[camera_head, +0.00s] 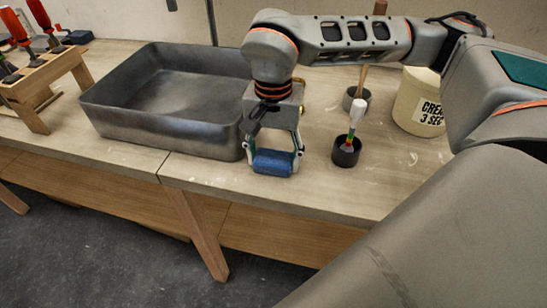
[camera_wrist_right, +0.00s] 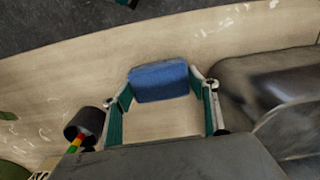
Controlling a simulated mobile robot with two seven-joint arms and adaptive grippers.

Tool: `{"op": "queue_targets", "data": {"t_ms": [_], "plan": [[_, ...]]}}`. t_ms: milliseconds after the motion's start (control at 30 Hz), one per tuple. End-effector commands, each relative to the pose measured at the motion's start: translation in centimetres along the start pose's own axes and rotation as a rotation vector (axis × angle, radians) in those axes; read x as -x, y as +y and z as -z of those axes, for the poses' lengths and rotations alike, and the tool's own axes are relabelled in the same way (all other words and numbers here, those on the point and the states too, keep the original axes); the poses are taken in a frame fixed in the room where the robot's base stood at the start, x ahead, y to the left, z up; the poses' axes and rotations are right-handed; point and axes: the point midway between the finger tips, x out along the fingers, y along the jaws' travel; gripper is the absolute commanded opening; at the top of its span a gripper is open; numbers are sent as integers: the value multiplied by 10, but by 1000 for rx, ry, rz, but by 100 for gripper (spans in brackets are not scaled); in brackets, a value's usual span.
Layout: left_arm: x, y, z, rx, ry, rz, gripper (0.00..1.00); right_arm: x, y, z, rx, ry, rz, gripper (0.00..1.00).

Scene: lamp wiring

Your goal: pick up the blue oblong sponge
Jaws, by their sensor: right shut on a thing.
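The blue oblong sponge (camera_head: 273,162) is between the fingers of my right gripper (camera_head: 274,160), near the front edge of the table and right of the metal tub. In the right wrist view the sponge (camera_wrist_right: 158,82) spans the gap between the two fingertips of my right gripper (camera_wrist_right: 159,88), which are shut on its ends. I cannot tell whether the sponge still touches the table. My left gripper is in neither view.
A grey metal tub (camera_head: 120,128) stands close on the left. A small black cup (camera_head: 346,154) with a white-topped stick stands close on the right. Behind are a cream labelled crock (camera_head: 405,103) and a grey pot (camera_head: 364,94). A wooden rack (camera_head: 52,75) holds red-handled tools at far left.

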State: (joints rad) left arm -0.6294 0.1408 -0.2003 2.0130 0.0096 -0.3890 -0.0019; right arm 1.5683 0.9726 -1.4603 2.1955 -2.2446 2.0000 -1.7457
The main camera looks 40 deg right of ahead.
Motion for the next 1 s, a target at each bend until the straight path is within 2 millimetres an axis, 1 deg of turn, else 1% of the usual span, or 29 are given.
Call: {"op": "queue_targets", "data": {"t_ms": [167, 267, 367, 467, 700, 800, 900, 1000], "plan": [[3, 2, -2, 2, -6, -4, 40, 14, -1, 1, -1, 3, 3, 44], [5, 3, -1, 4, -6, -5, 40, 29, -1, 0, 0, 4, 5, 44], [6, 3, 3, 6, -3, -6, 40, 48, -1, 1, -1, 5, 6, 44], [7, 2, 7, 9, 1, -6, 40, 72, -1, 1, -1, 6, 7, 44], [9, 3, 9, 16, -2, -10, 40, 134, -1, 0, -1, 5, 7, 44], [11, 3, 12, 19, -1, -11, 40, 156, -1, 0, -1, 5, 6, 44], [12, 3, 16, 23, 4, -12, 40, 174, 0, 0, 0, 4, 4, 44], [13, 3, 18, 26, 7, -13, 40, 187, 0, 0, -1, 3, 2, 44]]}}
